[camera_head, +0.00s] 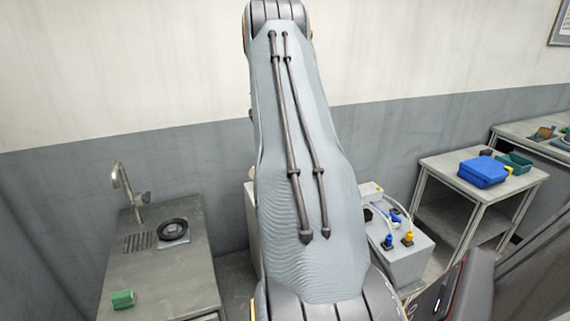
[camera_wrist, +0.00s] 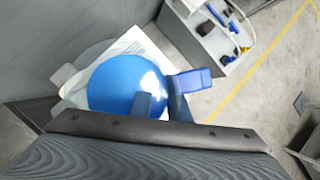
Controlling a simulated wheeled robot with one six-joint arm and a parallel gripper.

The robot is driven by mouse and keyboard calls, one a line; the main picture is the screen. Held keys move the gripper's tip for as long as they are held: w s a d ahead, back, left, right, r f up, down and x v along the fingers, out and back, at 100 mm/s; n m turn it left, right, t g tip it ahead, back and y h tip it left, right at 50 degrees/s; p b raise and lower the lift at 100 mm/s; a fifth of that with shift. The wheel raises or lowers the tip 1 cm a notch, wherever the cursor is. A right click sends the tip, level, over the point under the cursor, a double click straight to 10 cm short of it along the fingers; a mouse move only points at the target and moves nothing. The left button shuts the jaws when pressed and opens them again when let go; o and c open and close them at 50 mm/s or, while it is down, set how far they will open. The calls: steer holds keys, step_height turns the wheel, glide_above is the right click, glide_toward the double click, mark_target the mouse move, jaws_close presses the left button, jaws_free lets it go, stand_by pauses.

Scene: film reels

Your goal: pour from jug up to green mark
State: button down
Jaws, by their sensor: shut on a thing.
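In the wrist view a rounded, glossy blue thing, apparently the jug (camera_wrist: 115,85), is close in front of my gripper (camera_wrist: 162,106). A blue block-like part (camera_wrist: 192,80), perhaps its handle, shows at its right. My gripper's fingers overlap the blue shape and are shut on it; the exact contact is hard to make out. Behind the blue thing is a pale container or sheet (camera_wrist: 130,42) with white edges, partly hidden. No green mark shows. In the head view my arm hides the middle, and neither gripper nor jug shows.
A grey counter (camera_head: 165,285) at left bears a tap (camera_head: 125,182), a black ring (camera_head: 172,229) and a green block (camera_head: 123,299). A grey cabinet (camera_head: 405,262) with tubes stands right of my arm.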

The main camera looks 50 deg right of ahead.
steer(key=shift+s+d+r+g+h, duration=0.15)
steer(key=shift+g+h, duration=0.35)
steer(key=shift+g, duration=0.2)
steer(key=shift+s, duration=0.1)
steer(key=shift+s, duration=0.15)
steer(key=shift+s+d+n+g+b, duration=0.1)
steer(key=shift+s+n+g+b, duration=0.2)
steer(key=shift+b, duration=0.1)
steer(key=shift+s+d+r+g+h+b, duration=0.1)
steer(key=shift+r+g+h+b, duration=0.1)
steer(key=shift+g+h+b, duration=0.25)
steer(key=shift+s+d+r+g+h+b, duration=0.15)
steer(key=shift+g+h+b, duration=0.2)
steer(key=shift+g, duration=0.2)
stand_by(0.6)
steer(key=shift+w+a+n+g+h+b, duration=0.1)
steer(key=shift+n+g+h+b, duration=0.45)
steer(key=shift+g+b, duration=0.4)
stand_by(1.3)
steer(key=shift+w+a+f+g+h+b, duration=0.15)
steer(key=shift+g+h+b, duration=0.45)
steer(key=shift+b, duration=0.45)
stand_by(1.7)
